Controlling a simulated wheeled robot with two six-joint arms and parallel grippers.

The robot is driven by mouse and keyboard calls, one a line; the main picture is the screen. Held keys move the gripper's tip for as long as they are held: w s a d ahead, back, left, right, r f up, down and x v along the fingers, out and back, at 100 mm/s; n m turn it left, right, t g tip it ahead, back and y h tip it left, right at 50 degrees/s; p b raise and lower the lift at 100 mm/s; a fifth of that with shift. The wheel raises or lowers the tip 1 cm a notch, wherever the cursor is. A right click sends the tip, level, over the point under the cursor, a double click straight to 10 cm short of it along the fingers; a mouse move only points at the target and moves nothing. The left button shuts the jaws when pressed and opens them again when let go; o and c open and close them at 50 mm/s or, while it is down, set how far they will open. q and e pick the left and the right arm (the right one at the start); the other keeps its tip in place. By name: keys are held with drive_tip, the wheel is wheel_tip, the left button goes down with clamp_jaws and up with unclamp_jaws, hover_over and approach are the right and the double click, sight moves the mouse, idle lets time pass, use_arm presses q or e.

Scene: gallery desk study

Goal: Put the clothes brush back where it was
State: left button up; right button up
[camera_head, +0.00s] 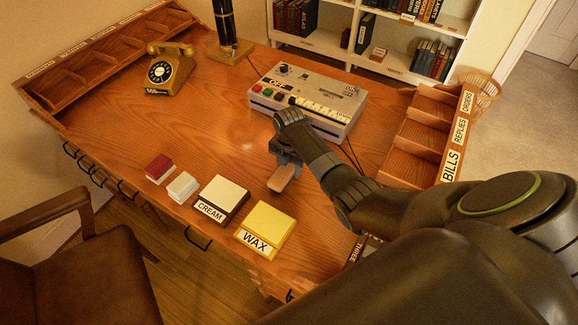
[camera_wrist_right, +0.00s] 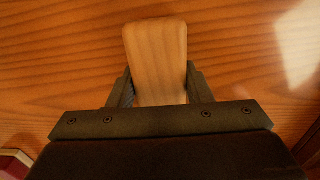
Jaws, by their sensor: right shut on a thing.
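The clothes brush (camera_head: 281,179) has a pale wooden back and is in my right gripper (camera_head: 286,160), over the front middle of the desk. In the right wrist view, the brush (camera_wrist_right: 156,62) sits between the two fingers of the right gripper (camera_wrist_right: 156,88), with dark bristles just showing at its left side. The gripper is shut on it. I cannot tell whether the brush touches the desk. My left gripper is not in view.
A CREAM box (camera_head: 225,194), a yellow WAX box (camera_head: 267,222), a white block (camera_head: 183,185) and a red block (camera_head: 158,167) stand along the front edge. A grey machine (camera_head: 310,98) stands behind. Labelled compartments (camera_head: 418,135) line the right side. The left-middle desktop (camera_head: 190,120) is clear.

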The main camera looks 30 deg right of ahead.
sight(289, 165)
drive_tip(key=shift+f, duration=0.2)
drive_tip(key=o, duration=0.6)
drive_tip(key=shift+f, duration=0.1)
drive_tip(key=o, duration=0.4)
drive_tip(key=shift+o, duration=0.2)
drive_tip(key=shift+r, duration=0.3)
wheel_tip(289, 165, up, 12)
drive_tip(key=shift+f, duration=0.15)
